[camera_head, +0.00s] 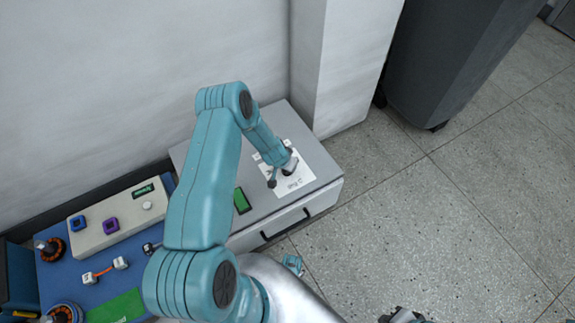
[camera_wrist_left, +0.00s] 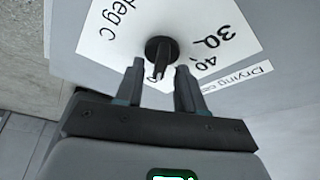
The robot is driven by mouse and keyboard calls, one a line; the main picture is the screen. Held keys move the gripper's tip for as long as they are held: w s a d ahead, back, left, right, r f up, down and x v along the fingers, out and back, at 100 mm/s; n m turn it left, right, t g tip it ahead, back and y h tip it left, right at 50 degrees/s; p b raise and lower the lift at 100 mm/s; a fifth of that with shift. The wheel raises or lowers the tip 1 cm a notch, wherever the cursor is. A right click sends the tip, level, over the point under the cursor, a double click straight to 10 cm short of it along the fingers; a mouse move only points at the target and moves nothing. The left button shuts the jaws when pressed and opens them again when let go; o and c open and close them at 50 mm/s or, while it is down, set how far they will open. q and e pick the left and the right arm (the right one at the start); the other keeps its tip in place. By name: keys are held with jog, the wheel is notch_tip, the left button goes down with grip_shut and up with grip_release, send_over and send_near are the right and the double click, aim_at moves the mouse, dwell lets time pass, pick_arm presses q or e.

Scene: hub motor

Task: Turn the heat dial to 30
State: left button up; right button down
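The heat dial is a black round knob with a bar-shaped grip (camera_wrist_left: 160,52) on a white label (camera_wrist_left: 110,45). In the left wrist view the label reads "30", "40" and "deg C", with the numbers right of the knob. The knob's bar points down in that view, away from the 30. My left gripper (camera_wrist_left: 160,68) is open, one finger on each side of the bar, with gaps visible. In the head view my left gripper (camera_head: 281,174) is over the label (camera_head: 294,183) on the grey box (camera_head: 322,163), partly hiding the dial.
A green display (camera_head: 241,201) lies on the box top, left of the label. A blue mat with a beige control box (camera_head: 115,222) and several motor parts is at the left. A wall is behind; a dark bin (camera_head: 445,60) stands right. The right floor is mostly clear.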

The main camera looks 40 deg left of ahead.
pick_arm(q)
grip_shut()
jog(key=shift+r, duration=0.1)
